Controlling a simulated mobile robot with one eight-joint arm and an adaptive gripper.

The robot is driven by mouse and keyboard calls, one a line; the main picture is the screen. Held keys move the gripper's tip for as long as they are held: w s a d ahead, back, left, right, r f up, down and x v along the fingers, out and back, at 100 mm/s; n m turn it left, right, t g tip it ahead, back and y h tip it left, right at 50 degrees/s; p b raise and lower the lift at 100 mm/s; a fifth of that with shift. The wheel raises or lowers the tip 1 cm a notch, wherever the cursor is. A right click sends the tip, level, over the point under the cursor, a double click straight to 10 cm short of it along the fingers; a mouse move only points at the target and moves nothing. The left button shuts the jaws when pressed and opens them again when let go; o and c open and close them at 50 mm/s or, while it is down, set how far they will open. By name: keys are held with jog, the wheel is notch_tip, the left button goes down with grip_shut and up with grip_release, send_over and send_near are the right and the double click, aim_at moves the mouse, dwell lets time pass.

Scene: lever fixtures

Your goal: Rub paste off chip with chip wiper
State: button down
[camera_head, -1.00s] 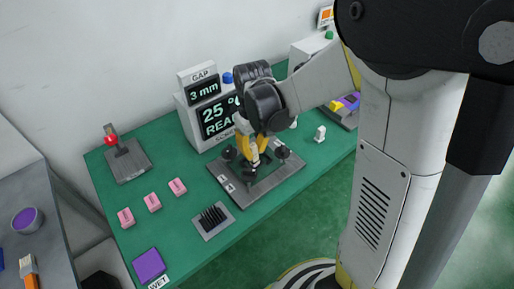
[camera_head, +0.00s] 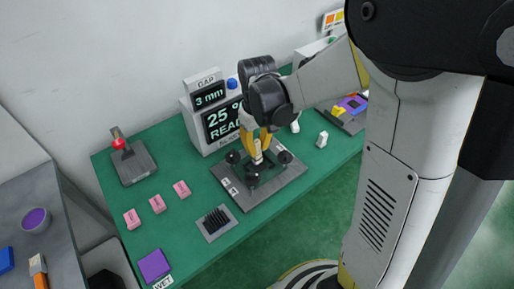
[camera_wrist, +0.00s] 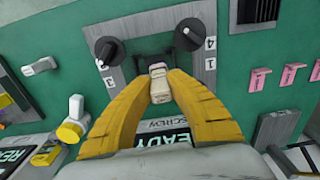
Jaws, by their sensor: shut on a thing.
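My gripper (camera_head: 257,146) has yellow fingers shut on a small off-white piece, which looks like the chip wiper (camera_head: 258,155). In the wrist view my gripper (camera_wrist: 160,88) pinches the wiper (camera_wrist: 160,84) by its sides. It is over the middle of a grey fixture plate (camera_head: 236,195) with black knobs and numbered marks. The wiper's lower end is at a dark holder (camera_wrist: 152,64) between the knobs; I cannot tell whether they touch. The chip and any paste cannot be made out.
Behind the fixture stands a display (camera_head: 218,122) reading 25 and READY. A red-knobbed lever (camera_head: 120,144), pink blocks (camera_head: 157,204), a black-finned block (camera_head: 215,221) and a purple pad (camera_head: 154,265) marked WET are left or in front. A white piece (camera_head: 322,139) stands right.

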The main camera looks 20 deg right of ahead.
notch_tip(320, 180, up, 6)
jog(key=p, duration=0.4)
jog(key=shift+r, duration=0.1)
jog(key=f+m, duration=0.1)
jog(key=f, duration=0.1)
jog(key=f+m, duration=0.1)
jog(key=f, duration=0.1)
jog(key=w+f+m+b, duration=0.1)
jog(key=shift+d+f, duration=0.4)
jog(key=shift+m, duration=0.3)
